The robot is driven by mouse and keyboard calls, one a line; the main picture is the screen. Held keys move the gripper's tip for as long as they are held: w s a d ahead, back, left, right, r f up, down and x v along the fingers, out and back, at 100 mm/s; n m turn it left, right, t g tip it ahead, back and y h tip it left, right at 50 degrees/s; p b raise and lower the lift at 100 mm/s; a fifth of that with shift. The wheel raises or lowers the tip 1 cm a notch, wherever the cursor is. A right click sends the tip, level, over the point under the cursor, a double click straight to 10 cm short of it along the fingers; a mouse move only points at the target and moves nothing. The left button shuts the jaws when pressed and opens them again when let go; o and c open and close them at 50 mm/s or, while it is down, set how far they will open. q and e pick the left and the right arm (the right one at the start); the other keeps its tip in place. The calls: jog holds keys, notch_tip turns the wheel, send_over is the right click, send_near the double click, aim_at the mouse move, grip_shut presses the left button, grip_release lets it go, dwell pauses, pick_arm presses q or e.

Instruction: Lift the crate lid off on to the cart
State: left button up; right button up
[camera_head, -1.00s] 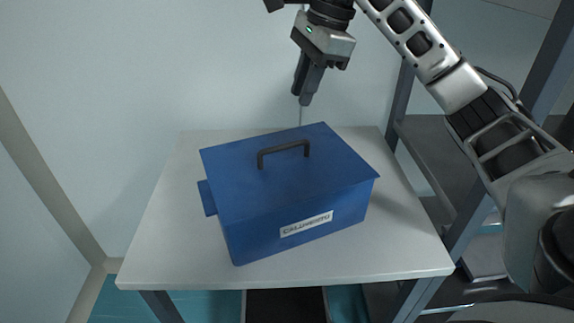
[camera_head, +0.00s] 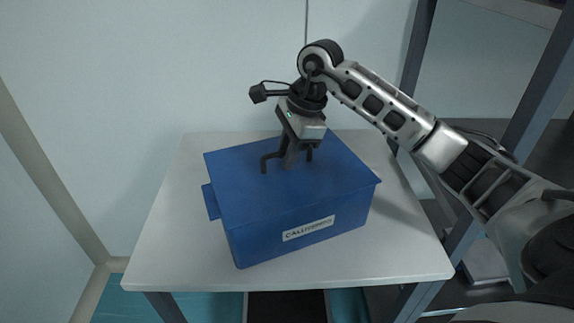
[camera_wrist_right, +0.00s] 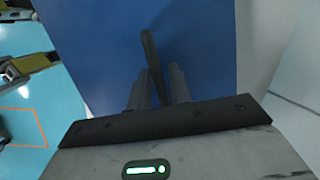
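A blue crate (camera_head: 300,232) with a white label stands on a white-topped table. Its flat blue lid (camera_head: 235,190) is on it, with a dark bar handle (camera_head: 267,160) on top. My right gripper (camera_head: 294,163) points down at the handle, its fingers straddling the bar. In the right wrist view the handle (camera_wrist_right: 149,45) runs between the two fingers (camera_wrist_right: 158,88), with a small gap seeming to show beside it. The gripper hides part of the handle in the head view. My left gripper is out of view. I cannot make out a cart for certain.
The white table (camera_head: 165,235) has bare margins around the crate. A pale wall (camera_head: 150,70) rises behind it. A dark grey frame with shelves (camera_head: 490,130) stands at the right. The right wrist view shows yellow and dark equipment (camera_wrist_right: 30,65) over a blue floor.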

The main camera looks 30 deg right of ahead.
grip_shut()
jog(key=shift+r, duration=0.15)
